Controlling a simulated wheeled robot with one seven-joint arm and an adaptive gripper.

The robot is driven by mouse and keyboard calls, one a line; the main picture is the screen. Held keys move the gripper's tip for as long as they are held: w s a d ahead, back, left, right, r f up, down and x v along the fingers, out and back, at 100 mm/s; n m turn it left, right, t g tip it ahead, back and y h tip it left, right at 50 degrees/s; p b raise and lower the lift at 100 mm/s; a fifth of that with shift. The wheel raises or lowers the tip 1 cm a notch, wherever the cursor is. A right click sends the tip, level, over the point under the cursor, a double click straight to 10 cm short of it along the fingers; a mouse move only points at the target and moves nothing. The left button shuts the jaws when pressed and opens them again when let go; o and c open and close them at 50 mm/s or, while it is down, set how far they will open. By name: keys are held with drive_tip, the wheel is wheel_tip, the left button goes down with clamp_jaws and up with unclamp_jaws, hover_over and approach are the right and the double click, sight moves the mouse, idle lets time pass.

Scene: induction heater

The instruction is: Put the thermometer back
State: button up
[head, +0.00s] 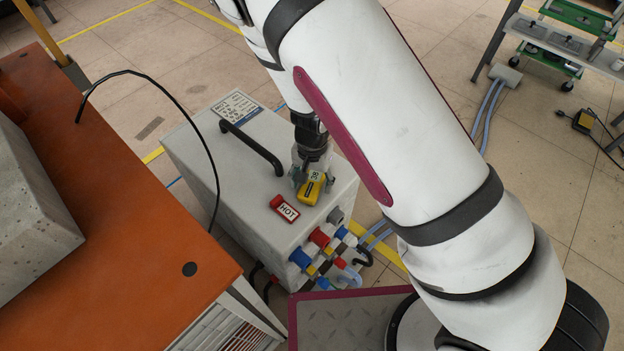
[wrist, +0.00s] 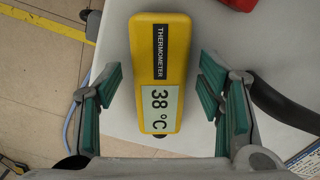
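The yellow thermometer (head: 311,189) lies on top of the grey induction heater box (head: 190,150), near its right end. In the wrist view the thermometer (wrist: 160,75) reads 38 °C and its label is upright along its length. My gripper (head: 306,180) is at the thermometer, pointing down over the box. In the wrist view my gripper (wrist: 160,105) is open, with a green-padded finger on each side of the thermometer. Gaps show between the pads and the thermometer's sides.
A red HOT sign (head: 285,208) lies on the box beside the thermometer. A black handle (head: 250,148) rises from the box top. Coloured sockets and plugs (head: 320,238) are on its front side. An orange table (head: 130,200) with a grey block (head: 30,210) stands at left.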

wheel_tip(320, 180, up, 12)
drive_tip(key=p, duration=0.5)
drive_tip(key=shift+r, duration=0.1)
wheel_tip(320, 180, up, 13)
drive_tip(key=n+y, duration=0.1)
drive_tip(key=y, duration=0.2)
hover_over(312, 183)
drive_tip(key=s+d, duration=0.2)
drive_tip(key=s, duration=0.3)
drive_tip(key=s+d+r+n, duration=0.1)
drive_tip(key=s+d+r, duration=0.2)
drive_tip(key=s+r, duration=0.35)
drive_tip(key=s+d+r+n+h, duration=0.1)
drive_tip(key=s+d+r, duration=0.4)
drive_tip(key=s, duration=0.3)
drive_tip(key=s+d+r+n+h, duration=0.1)
drive_tip(key=s+d+r+h, duration=0.1)
drive_tip(key=s+d+r, duration=0.2)
drive_tip(key=s+d, duration=0.3)
drive_tip(key=s, duration=0.2)
drive_tip(key=shift+r+t, duration=0.35)
drive_tip(key=shift+t, duration=0.05)
